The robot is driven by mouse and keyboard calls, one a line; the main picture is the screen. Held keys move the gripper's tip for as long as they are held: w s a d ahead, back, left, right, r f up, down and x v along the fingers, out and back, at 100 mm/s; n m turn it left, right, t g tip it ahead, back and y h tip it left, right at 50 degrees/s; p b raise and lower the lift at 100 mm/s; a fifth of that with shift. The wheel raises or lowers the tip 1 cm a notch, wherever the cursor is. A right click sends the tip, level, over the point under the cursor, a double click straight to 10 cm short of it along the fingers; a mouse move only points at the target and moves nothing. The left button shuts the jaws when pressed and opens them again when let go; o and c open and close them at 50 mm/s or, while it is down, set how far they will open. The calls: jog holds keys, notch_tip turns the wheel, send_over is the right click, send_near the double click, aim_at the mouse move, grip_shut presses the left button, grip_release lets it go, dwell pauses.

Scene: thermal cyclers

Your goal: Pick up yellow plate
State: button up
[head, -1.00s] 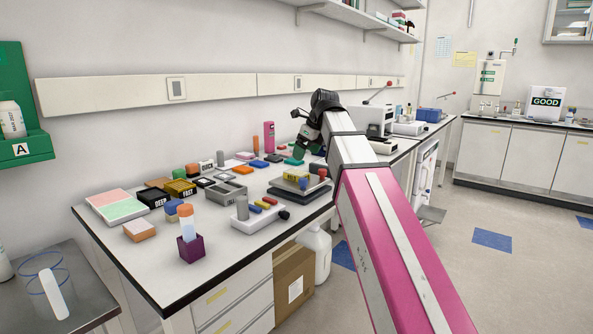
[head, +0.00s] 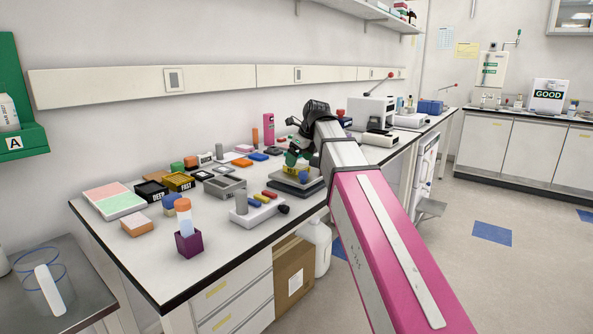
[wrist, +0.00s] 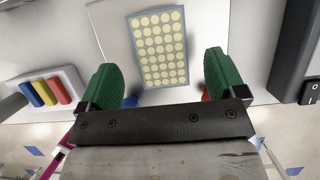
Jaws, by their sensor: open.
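The yellow plate (wrist: 158,45) shows in the wrist view as a blue-grey rectangle with rows of pale yellow round wells. It lies on a light flat surface of a low device (head: 297,183) on the bench. My gripper (wrist: 162,90) is open, with its two green fingers at the left and right of the plate's near end, apart from it. In the head view my gripper (head: 293,158) is over the device, and it hides much of the plate. A sliver of yellow shows beneath the fingers.
A white rack with blue, yellow and red pieces (wrist: 45,92) is left of the gripper in the wrist view. A dark switch panel (wrist: 302,72) is at the right. In the head view, a grey box (head: 225,187) and several small blocks crowd the bench (head: 150,262).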

jog(key=shift+x, duration=1.45)
jog(key=c, duration=1)
jog(key=shift+r, duration=0.1)
